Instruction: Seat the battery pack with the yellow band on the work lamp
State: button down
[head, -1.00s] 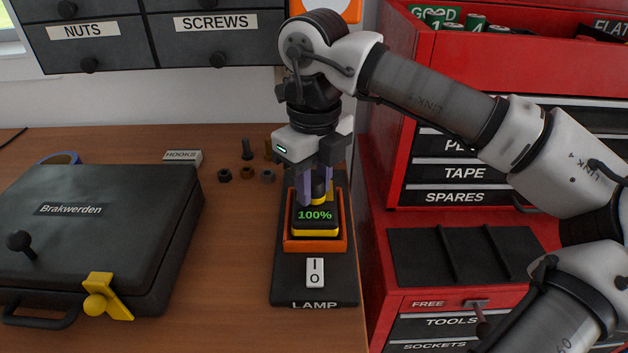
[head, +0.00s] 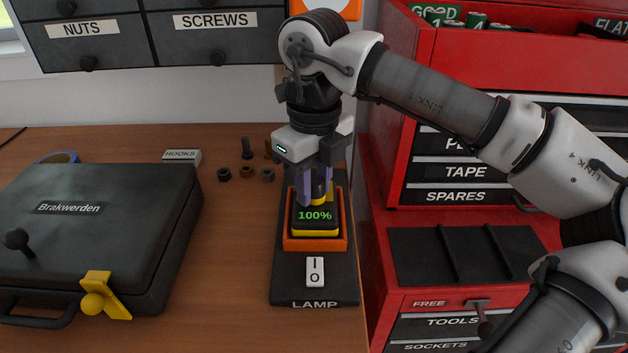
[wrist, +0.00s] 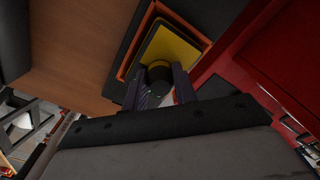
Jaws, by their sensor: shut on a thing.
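The battery pack (head: 315,216) is dark with a yellow band and a green "100%" display. It sits upright inside the orange-rimmed socket of the work lamp (head: 290,283), a black base marked LAMP with an I/O switch. My gripper (head: 317,197) is above it, shut on the pack's upright knob. In the wrist view, the fingers (wrist: 160,92) close around the dark knob, and the yellow of the pack (wrist: 172,48) shows within the orange rim. Whether the pack touches the socket floor is hidden.
A black case labelled Brakwerden (head: 100,230) lies on the left of the workbench (head: 225,290). Loose nuts and bolts (head: 246,172) and a HOOKS label block (head: 182,156) are behind. A red tool cabinet (head: 385,230) stands close on the right. Bare bench lies between case and lamp.

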jog(key=shift+f, duration=0.2)
jog(key=c, duration=1)
grip_release()
jog(key=shift+c, duration=0.2)
jog(key=shift+o, duration=0.5)
jog(key=o, duration=0.5)
jog(key=shift+r, duration=0.15)
jog(key=shift+r+p, duration=2.85)
jog(key=shift+r, duration=1.55)
jog(key=shift+r, duration=0.1)
